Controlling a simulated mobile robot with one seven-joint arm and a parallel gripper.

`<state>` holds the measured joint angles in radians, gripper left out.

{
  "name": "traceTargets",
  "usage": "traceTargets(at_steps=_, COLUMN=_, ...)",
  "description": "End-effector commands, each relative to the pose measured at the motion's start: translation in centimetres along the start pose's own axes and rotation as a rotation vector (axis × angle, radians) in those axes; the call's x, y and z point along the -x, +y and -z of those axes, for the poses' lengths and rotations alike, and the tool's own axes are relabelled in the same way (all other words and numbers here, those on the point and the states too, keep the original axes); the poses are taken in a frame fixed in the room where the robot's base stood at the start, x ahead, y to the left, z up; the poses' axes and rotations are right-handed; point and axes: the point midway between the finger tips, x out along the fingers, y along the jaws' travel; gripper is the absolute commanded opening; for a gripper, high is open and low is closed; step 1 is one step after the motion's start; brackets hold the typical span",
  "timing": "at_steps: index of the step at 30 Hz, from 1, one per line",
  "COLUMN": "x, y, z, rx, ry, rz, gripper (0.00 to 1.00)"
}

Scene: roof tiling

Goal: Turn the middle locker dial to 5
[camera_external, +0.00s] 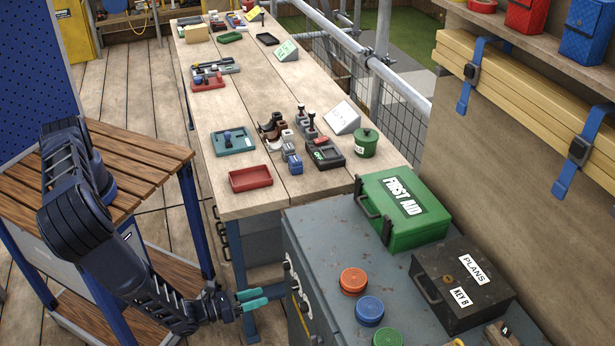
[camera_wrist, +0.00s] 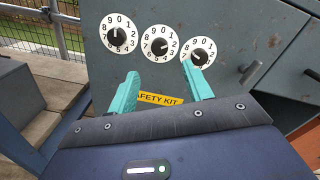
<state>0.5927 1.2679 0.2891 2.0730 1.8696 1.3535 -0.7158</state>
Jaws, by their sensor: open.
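Three white dials with black knobs sit in a row on the grey locker front (camera_wrist: 238,50) in the wrist view: a left dial (camera_wrist: 105,30), the middle dial (camera_wrist: 150,33) and a right dial (camera_wrist: 205,41). The middle dial's numbers 9, 0, 1 and 2 show at its top and right; its exact setting is too small to read. My gripper (camera_wrist: 160,75) is open and empty, its teal fingers apart below the dials. The right fingertip overlaps the right dial's lower left edge in the picture. In the external view my gripper (camera_external: 263,296) points at the locker's side; the dials there are nearly edge-on.
A yellow safety kit label (camera_wrist: 160,99) shows between the fingers. On the locker top (camera_external: 320,250) are a green first aid box (camera_external: 400,230), a dark plans box (camera_external: 445,310) and several coloured round knobs. A wooden workbench (camera_external: 235,205) stands behind, a slatted table (camera_external: 140,165) left.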

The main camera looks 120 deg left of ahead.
Motion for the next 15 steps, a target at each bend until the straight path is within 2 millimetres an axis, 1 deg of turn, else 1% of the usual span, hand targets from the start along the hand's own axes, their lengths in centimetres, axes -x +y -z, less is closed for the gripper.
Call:
traceTargets(at_steps=1, x=-0.9, y=0.1, z=-0.1, rx=0.001, ry=-0.002, rz=-0.003, gripper=0.5)
traceTargets(at_steps=9, x=-5.5, y=0.1, z=-0.1, rx=0.003, ry=-0.003, rz=-0.003, gripper=0.5)
traceTargets(at_steps=12, x=-7.0, y=0.1, z=-0.1, rx=0.003, ry=-0.004, rz=-0.003, gripper=0.5)
traceTargets(at_steps=15, x=-8.0, y=0.1, z=-0.1, rx=0.002, ry=-0.003, rz=-0.002, gripper=0.5)
